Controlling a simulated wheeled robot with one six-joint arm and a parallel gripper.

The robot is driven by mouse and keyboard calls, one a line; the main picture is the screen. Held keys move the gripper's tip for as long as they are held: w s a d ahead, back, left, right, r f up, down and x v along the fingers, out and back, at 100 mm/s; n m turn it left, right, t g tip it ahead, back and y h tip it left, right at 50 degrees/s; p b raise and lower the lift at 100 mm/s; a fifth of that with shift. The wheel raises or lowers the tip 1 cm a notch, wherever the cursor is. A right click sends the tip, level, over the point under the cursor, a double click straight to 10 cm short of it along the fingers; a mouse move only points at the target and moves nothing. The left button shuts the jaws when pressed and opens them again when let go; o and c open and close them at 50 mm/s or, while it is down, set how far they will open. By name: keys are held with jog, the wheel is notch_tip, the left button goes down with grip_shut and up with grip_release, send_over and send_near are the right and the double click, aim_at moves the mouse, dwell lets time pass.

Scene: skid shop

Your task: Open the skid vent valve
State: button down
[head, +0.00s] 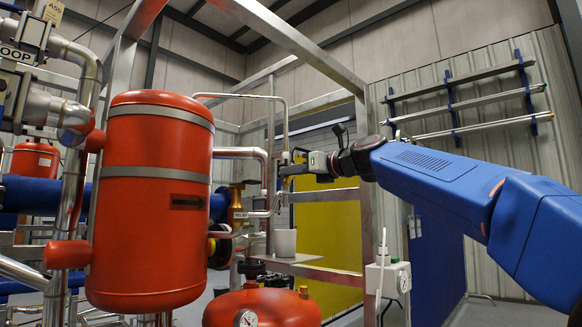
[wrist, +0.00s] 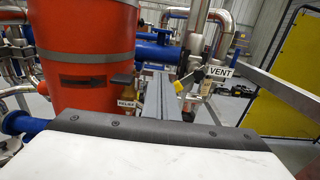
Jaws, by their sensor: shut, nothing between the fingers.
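The white VENT tag (wrist: 220,72) hangs by a vertical metal pipe, right of centre in the wrist view. A small yellow part (wrist: 178,87), likely the vent valve's handle, shows left of the tag, just right of my finger tips. A yellow part (head: 295,169) also shows at my gripper's end in the head view. My gripper (wrist: 158,80) is shut and empty, its grey fingers together and pointing at the pipework. In the head view my gripper (head: 288,171) is beside the thin vertical pipe. The valve body is mostly hidden, and I cannot tell whether the fingers touch the handle.
A large red vessel (head: 150,200) stands left of my gripper. A brass relief valve (head: 237,205) with a RELIEF tag (wrist: 128,104) is lower left. A white cup (head: 285,242) stands on a metal shelf (head: 315,270) below. A metal frame post (head: 366,200) rises close to my arm.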

jog(key=shift+w+d+f, duration=0.15)
jog(key=shift+w+f, duration=0.05)
jog(key=shift+f, duration=0.25)
jog(key=shift+w+d+f, duration=0.15)
jog(key=shift+f, duration=0.3)
jog(key=shift+w+d+f, duration=0.45)
jog(key=shift+w+f, duration=0.15)
jog(key=shift+f, duration=0.05)
jog(key=shift+s, duration=0.15)
jog(key=s+v, duration=0.1)
jog(key=v, duration=0.8)
jog(key=shift+s, duration=0.25)
dwell(0.5)
jog(key=shift+f, duration=0.15)
